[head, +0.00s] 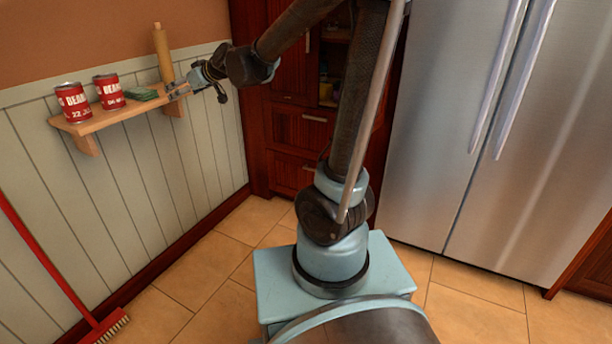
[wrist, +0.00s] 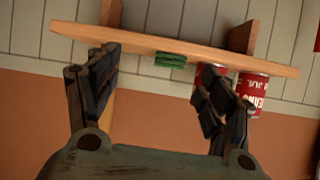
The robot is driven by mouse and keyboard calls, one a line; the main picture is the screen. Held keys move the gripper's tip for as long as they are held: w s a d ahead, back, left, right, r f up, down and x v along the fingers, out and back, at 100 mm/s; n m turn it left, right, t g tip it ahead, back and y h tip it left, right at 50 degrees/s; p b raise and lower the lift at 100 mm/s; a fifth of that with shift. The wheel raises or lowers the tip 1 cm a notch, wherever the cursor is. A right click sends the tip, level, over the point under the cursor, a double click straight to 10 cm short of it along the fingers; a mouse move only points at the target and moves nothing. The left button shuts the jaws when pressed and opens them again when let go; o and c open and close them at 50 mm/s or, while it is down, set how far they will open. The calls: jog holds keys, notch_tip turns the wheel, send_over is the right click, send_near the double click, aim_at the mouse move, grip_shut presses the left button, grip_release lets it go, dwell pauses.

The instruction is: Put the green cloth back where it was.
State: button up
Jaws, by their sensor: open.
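The green cloth (head: 141,94) lies folded on the wooden wall shelf (head: 118,115), between the red cans and the rolling pin. It also shows in the wrist view (wrist: 171,59), where the picture is upside down and the cloth sits between my finger lines, beyond the tips. My gripper (head: 179,89) is at the right end of the shelf, close to the cloth. In the wrist view my gripper (wrist: 158,82) is open, its fingers wide apart with nothing between them. I cannot tell the exact gap between the fingertips and the cloth.
Two red cans (head: 73,102) (head: 109,91) stand on the left of the shelf. An upright rolling pin (head: 163,52) stands at its right end, close to my gripper. A red broom (head: 50,266) leans at the lower left. Dark wooden drawers (head: 300,128) and a steel fridge (head: 440,130) stand at the right.

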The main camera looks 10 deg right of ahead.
jog(key=s+d+f+m+g+h, duration=0.2)
jog(key=s+d+f+m+h, duration=0.1)
jog(key=s+d+f, duration=0.4)
jog(key=s+d+f+m+g+h, duration=0.2)
jog(key=s+d+f, duration=0.4)
jog(key=s+d, duration=0.8)
jog(key=s+d+f+m+g+h, duration=0.2)
jog(key=s+d+f+m+h, duration=0.2)
jog(key=d, duration=1.1)
jog(key=s+f, duration=0.3)
jog(key=s, duration=0.3)
jog(key=shift+s+f+h, duration=0.3)
jog(key=shift+h, duration=0.1)
